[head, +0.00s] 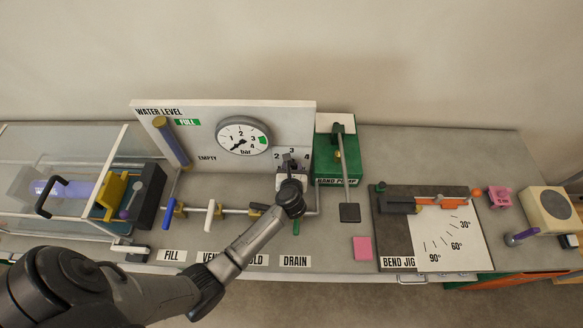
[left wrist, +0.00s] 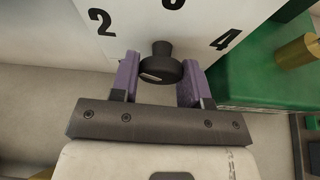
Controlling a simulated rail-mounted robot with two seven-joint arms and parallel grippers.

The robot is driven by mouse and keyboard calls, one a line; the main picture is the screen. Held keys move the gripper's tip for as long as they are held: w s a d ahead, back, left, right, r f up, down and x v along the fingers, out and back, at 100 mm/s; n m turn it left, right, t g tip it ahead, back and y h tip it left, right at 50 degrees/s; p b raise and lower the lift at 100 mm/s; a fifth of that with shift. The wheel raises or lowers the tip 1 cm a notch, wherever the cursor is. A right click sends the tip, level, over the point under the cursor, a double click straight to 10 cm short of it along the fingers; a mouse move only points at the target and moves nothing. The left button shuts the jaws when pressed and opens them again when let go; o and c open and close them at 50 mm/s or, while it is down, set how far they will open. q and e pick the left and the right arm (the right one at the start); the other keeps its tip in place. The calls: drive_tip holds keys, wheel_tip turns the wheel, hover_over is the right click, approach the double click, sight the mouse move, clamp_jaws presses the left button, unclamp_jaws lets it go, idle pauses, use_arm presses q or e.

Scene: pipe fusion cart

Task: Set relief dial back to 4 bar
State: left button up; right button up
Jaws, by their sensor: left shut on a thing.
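The relief dial (left wrist: 163,64) is a black knob with a pale mark on its lower left side, below a white plate printed 2, 3 and 4. In the left wrist view my left gripper (left wrist: 160,80) has its purple fingers on both sides of the knob, shut on it. In the head view my left gripper (head: 289,164) is at the small scale plate (head: 305,156) on the panel's lower right, and it mostly hides the knob. I cannot tell which number the mark stands for. My right gripper is not in view.
A round pressure gauge (head: 243,135) is on the panel, its needle pointing lower left. The green hand pump (head: 338,165) stands close to the right of my left gripper. Valve handles, one white (head: 210,216), line the pipe to the left. The bend jig (head: 392,230) is farther right.

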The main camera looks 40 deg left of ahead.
use_arm(q)
drive_tip(key=shift+m+g+y+p, duration=0.5)
drive_tip(key=shift+m, duration=0.4)
drive_tip(key=shift+m+g+y, duration=0.3)
drive_tip(key=shift+m+y, duration=0.2)
drive_tip(key=shift+m, duration=0.7)
drive_tip(key=shift+y, duration=0.3)
drive_tip(key=o, duration=0.9)
